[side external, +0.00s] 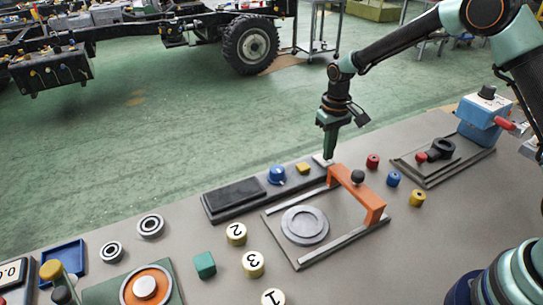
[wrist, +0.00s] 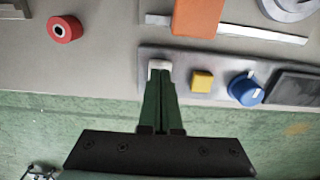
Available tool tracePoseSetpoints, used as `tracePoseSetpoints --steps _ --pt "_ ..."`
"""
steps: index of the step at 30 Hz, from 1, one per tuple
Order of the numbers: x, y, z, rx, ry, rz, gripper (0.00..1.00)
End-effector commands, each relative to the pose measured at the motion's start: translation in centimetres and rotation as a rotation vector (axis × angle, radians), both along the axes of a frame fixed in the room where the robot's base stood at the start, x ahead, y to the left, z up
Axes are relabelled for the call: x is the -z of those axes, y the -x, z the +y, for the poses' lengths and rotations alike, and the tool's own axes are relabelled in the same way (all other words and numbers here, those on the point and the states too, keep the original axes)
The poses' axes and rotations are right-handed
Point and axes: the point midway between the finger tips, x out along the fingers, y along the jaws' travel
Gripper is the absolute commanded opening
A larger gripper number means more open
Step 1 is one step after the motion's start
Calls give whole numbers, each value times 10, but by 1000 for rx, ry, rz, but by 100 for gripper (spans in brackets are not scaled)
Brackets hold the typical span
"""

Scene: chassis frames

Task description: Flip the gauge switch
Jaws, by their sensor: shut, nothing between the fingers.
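The gauge panel (side external: 293,181) is a long dark grey strip with a black display (side external: 234,195), a blue knob (side external: 277,174), a yellow button (side external: 303,168) and a small white switch (side external: 319,158) at its right end. In the wrist view, the white switch (wrist: 159,64) shows just beyond my fingertips, with the yellow button (wrist: 202,81) and blue knob (wrist: 245,88) to the right. My gripper (side external: 329,157) points down at the switch end, green fingers shut and empty. Its tips (wrist: 160,80) overlap the switch's near side. I cannot tell whether they touch, or which way the switch is set.
An orange bridge (side external: 368,198) with a black knob stands close in front of the panel, over a framed plate with a grey disc (side external: 305,225). Red (side external: 373,161), blue and yellow small cylinders lie to the right. The green floor lies behind the table edge.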

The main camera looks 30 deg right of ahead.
Motion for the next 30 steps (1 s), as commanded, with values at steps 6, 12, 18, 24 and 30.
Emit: tracePoseSetpoints --steps 6,12,18,24,30 --pt "3 0 0 0 0 0 0" --pt "6 0 0 0 0 0 0" --pt "8 0 0 0 0 1 0" --pt "11 0 0 0 0 1 0" --pt "14 0 0 0 0 0 0"
